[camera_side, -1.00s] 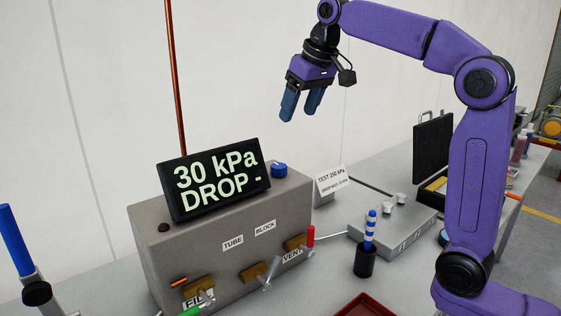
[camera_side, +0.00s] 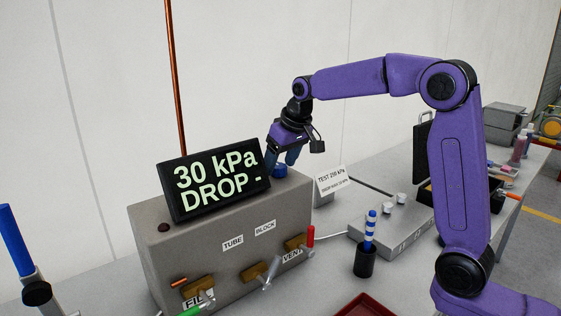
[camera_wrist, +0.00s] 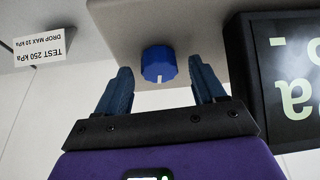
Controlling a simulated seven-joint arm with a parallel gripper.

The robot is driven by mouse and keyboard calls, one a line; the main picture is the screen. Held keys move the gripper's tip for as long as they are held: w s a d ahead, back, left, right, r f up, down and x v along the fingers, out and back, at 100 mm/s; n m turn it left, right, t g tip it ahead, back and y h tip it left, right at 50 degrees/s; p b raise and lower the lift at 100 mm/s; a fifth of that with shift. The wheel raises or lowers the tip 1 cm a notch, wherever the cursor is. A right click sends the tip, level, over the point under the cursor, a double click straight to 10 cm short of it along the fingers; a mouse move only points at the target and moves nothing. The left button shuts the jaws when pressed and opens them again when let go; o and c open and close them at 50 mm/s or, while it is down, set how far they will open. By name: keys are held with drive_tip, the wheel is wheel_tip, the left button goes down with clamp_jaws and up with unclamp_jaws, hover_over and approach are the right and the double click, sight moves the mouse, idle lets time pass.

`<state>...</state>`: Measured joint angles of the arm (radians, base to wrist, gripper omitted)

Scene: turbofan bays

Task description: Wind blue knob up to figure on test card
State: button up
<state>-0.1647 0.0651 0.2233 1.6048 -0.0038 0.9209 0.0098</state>
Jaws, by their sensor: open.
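The blue knob (camera_side: 280,170) sits on top of the grey box (camera_side: 225,240). In the wrist view the blue knob (camera_wrist: 158,64) has a white pointer mark and lies between and just beyond my fingertips. My gripper (camera_side: 282,160) is open, pointing down at the knob; in the wrist view my gripper's fingers (camera_wrist: 160,75) stand apart on both sides of it, with gaps. The display (camera_side: 213,180) reads "30 kPa DROP -". The test card (camera_side: 331,180) reads "TEST 250 kPa, DROP MAX 10 kPa"; it shows upside down in the wrist view (camera_wrist: 40,48).
The display stands close left of my gripper. On the box front are levers by labels TUBE, BLOCK, FILL and VENT (camera_side: 292,256). A copper pipe (camera_side: 175,80) rises behind. A black cup (camera_side: 365,260) with a blue-striped stick and a red tray (camera_side: 365,307) are in front.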

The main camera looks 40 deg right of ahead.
drive_tip(key=shift+f, duration=0.1)
drive_tip(key=c, duration=1.1)
drive_tip(key=shift+o, duration=0.2)
drive_tip(key=shift+a+m+h, duration=0.15)
drive_tip(key=shift+m+h, duration=0.75)
drive_tip(key=shift+m, duration=1.3)
drive_tip(key=o, duration=1.1)
drive_tip(key=shift+c, duration=0.2)
drive_tip(key=v, duration=1.7)
drive_tip(key=shift+w+r, duration=0.15)
drive_tip(key=shift+r, duration=0.2)
